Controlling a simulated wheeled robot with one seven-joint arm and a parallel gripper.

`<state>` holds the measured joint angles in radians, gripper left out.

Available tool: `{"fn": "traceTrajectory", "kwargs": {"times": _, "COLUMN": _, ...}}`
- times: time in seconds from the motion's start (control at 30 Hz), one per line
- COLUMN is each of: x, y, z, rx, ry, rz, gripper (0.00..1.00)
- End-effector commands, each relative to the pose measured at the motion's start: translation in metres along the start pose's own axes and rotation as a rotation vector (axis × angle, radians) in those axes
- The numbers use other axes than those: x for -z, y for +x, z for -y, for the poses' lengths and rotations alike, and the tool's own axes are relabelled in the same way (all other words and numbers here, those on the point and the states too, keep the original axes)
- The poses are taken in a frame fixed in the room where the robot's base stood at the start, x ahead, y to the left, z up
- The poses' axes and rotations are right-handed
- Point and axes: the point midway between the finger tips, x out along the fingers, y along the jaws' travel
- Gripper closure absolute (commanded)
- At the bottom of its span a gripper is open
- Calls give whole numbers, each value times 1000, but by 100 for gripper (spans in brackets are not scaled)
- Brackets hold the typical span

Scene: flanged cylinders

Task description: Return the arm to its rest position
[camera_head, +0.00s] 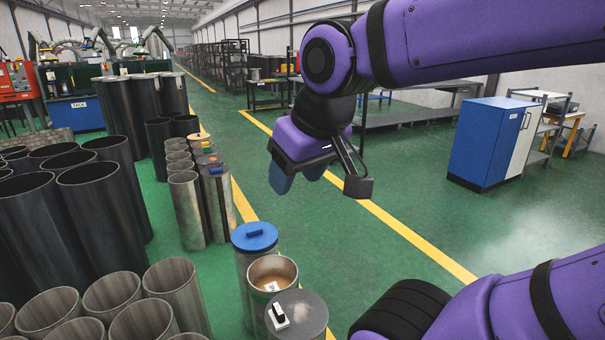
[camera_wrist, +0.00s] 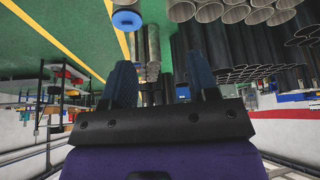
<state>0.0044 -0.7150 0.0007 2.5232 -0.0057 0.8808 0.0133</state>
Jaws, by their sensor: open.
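My purple arm crosses the upper right of the head view. My gripper (camera_head: 297,178) hangs in the air above the green floor, with its blue fingers apart and nothing between them. The wrist view also shows my gripper (camera_wrist: 158,84), with its two blue fingers spread and empty. Below it in the head view stand a cylinder with a blue lid (camera_head: 255,237), an open cylinder with a tan inside (camera_head: 272,272) and a dark grey-topped cylinder (camera_head: 298,313). The blue lid also shows in the wrist view (camera_wrist: 127,20).
Dark open pipes (camera_head: 55,230) and shorter grey pipes (camera_head: 135,310) crowd the left. Slim cylinders (camera_head: 190,210) stand in a row behind. A blue and white cabinet (camera_head: 490,143) stands at the right. The green floor between is clear, with a yellow line (camera_head: 400,228).

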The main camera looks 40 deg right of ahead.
Motion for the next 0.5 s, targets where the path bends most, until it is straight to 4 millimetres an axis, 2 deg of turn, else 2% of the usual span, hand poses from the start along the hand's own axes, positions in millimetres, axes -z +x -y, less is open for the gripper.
{"fn": "traceTrajectory", "kwargs": {"times": 0.17, "x": -12, "y": -9, "z": 3, "rx": 8, "ry": -11, "rz": -9, "gripper": 46}}
{"fn": "traceTrajectory", "kwargs": {"times": 0.5, "x": -13, "y": -9, "z": 3, "rx": 9, "ry": -11, "rz": -8, "gripper": 46}}
